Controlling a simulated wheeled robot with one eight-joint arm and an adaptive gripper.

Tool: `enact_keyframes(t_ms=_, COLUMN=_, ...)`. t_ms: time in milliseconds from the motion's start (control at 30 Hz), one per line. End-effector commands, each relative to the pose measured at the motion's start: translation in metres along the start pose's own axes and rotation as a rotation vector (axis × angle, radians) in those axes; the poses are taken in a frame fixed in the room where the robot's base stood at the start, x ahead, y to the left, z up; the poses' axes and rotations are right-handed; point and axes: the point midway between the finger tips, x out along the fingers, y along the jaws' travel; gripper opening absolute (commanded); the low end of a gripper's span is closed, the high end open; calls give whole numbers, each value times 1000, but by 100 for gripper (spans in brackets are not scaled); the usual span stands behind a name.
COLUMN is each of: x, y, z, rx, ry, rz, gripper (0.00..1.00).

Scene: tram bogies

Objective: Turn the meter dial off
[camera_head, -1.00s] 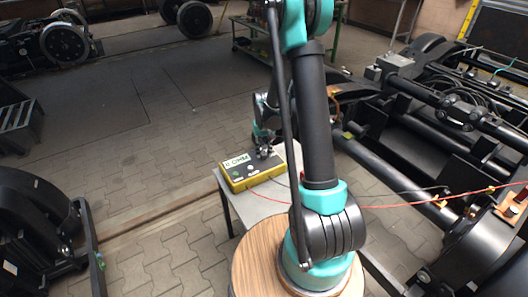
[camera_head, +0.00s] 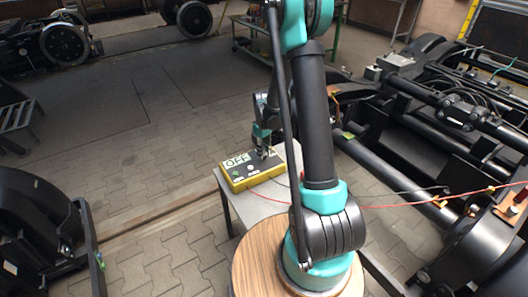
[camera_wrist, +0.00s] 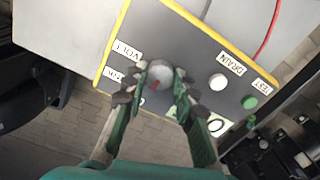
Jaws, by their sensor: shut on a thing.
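The meter (camera_head: 258,178) is a yellow-edged box with a grey top, on a small table. The round grey dial (camera_wrist: 160,72) has a red mark pointing toward the lower left of that picture. My gripper (camera_wrist: 162,84) has its two fingers closed on either side of the dial. In the head view my gripper (camera_head: 262,154) is over the meter, and the dial is hidden by it.
A white button (camera_wrist: 217,82) and a green button (camera_wrist: 249,102) sit beside the dial. A red cable (camera_wrist: 270,28) runs from the meter toward the bogie (camera_head: 450,110) on the right. The small table (camera_head: 255,208) has bare space in front of the meter.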

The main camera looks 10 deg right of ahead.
Motion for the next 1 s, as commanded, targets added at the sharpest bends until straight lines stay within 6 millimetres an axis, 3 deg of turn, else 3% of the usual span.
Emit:
enact_keyframes(t_ms=733, x=0, y=0, z=0, rx=-91, ry=0, rz=0, gripper=0)
enact_keyframes(t_ms=767, x=0, y=0, z=0, rx=-91, ry=0, rz=0, gripper=30)
enact_keyframes(t_ms=900, x=0, y=0, z=0, rx=-91, ry=0, rz=0, gripper=48)
enact_keyframes(t_ms=1000, x=0, y=0, z=0, rx=-90, ry=0, rz=0, gripper=48)
